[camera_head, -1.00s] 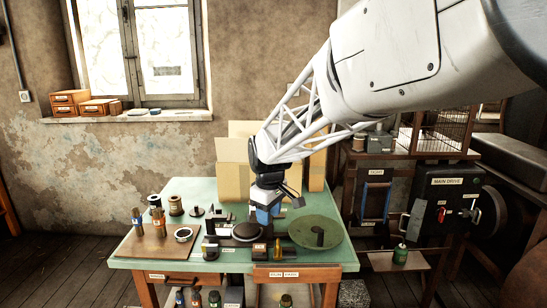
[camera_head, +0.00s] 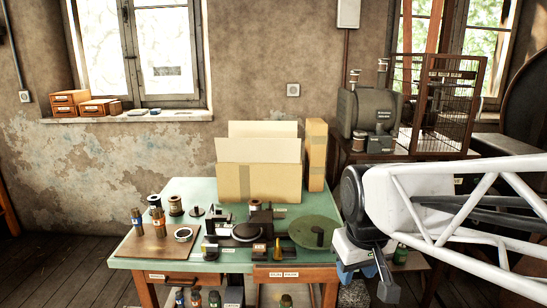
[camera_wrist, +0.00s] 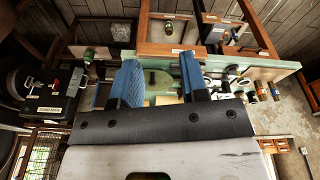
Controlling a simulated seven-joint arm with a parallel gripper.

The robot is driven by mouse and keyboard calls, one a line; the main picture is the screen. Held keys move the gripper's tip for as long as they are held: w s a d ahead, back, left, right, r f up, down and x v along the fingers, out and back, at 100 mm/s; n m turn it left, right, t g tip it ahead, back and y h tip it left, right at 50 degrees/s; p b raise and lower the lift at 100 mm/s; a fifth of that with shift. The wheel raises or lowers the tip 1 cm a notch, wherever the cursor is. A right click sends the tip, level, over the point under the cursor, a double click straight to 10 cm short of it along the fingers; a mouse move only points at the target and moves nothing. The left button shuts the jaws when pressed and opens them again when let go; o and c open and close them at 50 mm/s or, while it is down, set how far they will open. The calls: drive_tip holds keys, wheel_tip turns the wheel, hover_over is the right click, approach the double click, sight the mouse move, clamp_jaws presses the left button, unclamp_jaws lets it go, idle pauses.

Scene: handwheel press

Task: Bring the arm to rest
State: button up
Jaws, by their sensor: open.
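My gripper (camera_head: 352,272) hangs at the right of the workbench in the head view, its blue fingers partly hidden behind its own dark housing. In the wrist view my gripper (camera_wrist: 161,80) shows two blue fingers spread apart with nothing held between them. The green-topped workbench (camera_head: 135,248) shows beyond the fingers in the wrist view (camera_wrist: 213,62). The handwheel press (camera_head: 247,232) sits on the bench, left of a green round plate (camera_head: 315,232). My arm reaches in from the right edge of the head view. I cannot tell the exact gap between gripper and bench.
A cardboard box (camera_head: 260,180) stands at the back of the bench. A wooden board (camera_head: 158,247) with small bottles lies at its left. A wire cage (camera_head: 435,100) stands on the back-right shelf. A black drive box (camera_wrist: 47,93) shows at left in the wrist view.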

drive_tip(key=s+d+f+m, duration=0.2)
drive_tip(key=s+d+m, duration=0.1)
drive_tip(key=s, duration=0.6)
drive_tip(key=shift+s+f, duration=0.35)
drive_tip(key=shift+w+d, duration=0.1)
drive_tip(key=shift+c, duration=0.3)
idle(0.4)
